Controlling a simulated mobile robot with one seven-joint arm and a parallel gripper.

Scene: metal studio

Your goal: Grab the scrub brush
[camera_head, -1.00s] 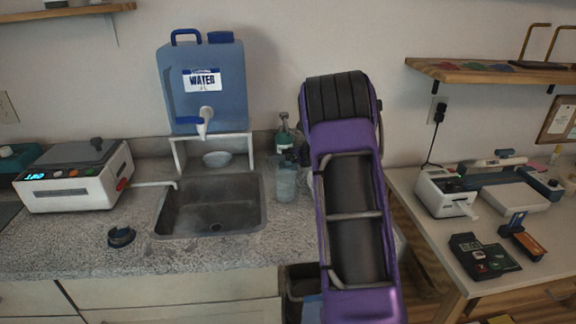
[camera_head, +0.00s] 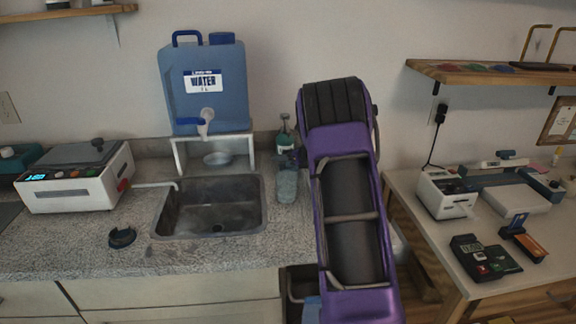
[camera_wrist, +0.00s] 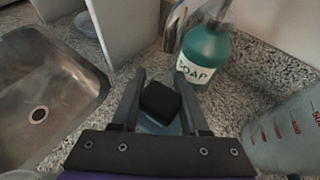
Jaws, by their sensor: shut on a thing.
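In the wrist view, my gripper (camera_wrist: 160,88) has its two fingers on either side of a dark block-like thing that I take to be the scrub brush (camera_wrist: 161,103). The fingers are shut on it. Its black end faces the camera, and a grey-blue part shows below it. The rest of it is hidden by the fingers and gripper body. It is beside the sink, in front of the soap bottle (camera_wrist: 207,52). I cannot tell whether it touches the counter.
The metal sink (camera_head: 208,207) lies to the left, with a water jug (camera_head: 207,85) on a white stand behind it. A clear measuring beaker (camera_wrist: 285,135) stands close on the right in the wrist view. A dark round thing (camera_head: 122,237) lies on the counter left of the sink.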

